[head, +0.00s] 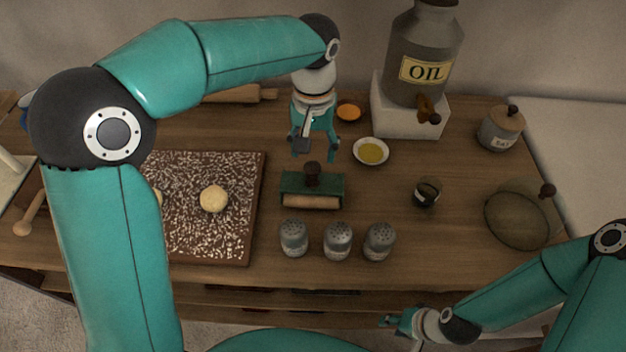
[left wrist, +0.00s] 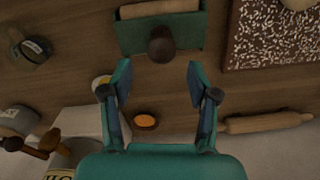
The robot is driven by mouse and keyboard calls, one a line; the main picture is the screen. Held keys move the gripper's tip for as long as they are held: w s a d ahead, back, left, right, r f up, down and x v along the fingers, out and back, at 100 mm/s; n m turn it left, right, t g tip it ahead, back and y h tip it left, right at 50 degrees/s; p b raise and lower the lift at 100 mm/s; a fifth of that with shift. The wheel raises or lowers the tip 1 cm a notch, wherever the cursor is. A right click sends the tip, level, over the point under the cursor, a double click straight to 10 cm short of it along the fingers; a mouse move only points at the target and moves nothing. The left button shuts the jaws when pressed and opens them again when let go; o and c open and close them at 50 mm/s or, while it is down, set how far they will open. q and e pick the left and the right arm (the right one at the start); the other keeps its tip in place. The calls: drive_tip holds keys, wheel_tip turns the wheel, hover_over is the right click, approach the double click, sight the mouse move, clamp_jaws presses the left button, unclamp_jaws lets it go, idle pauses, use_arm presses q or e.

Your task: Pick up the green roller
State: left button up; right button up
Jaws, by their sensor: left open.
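The green roller (head: 327,186) lies on the wooden table in the middle of the head view. It has a green frame, a pale wooden roll along its front and a dark knob handle on top. It also shows at the top of the left wrist view (left wrist: 185,32), its knob pointing toward the camera. My left gripper (head: 316,156) is open and empty above and just behind the roller, apart from it. In the left wrist view its fingers (left wrist: 162,82) are spread, with the knob just beyond the gap between the tips. My right gripper (head: 392,321) is near the table's front edge; its jaws are unclear.
Several metal shakers (head: 338,240) stand close in front of the roller. A floured board (head: 258,200) with dough lies left. A yellow dish (head: 371,151), a dark small jar (head: 427,192) and the oil can (head: 425,50) are right. A rolling pin (head: 240,94) lies behind.

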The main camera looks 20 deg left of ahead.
sight(312, 165)
use_arm(q)
drive_tip(key=shift+s+a+f+p, duration=0.1)
drive_tip(key=shift+f+p, duration=0.15)
drive_tip(key=shift+f, duration=1.75)
drive_tip(key=shift+a+f+p, duration=0.1)
drive_tip(key=shift+f+p, duration=0.1)
drive_tip(key=shift+f, duration=1.75)
drive_tip(key=shift+r, duration=0.1)
clamp_jaws()
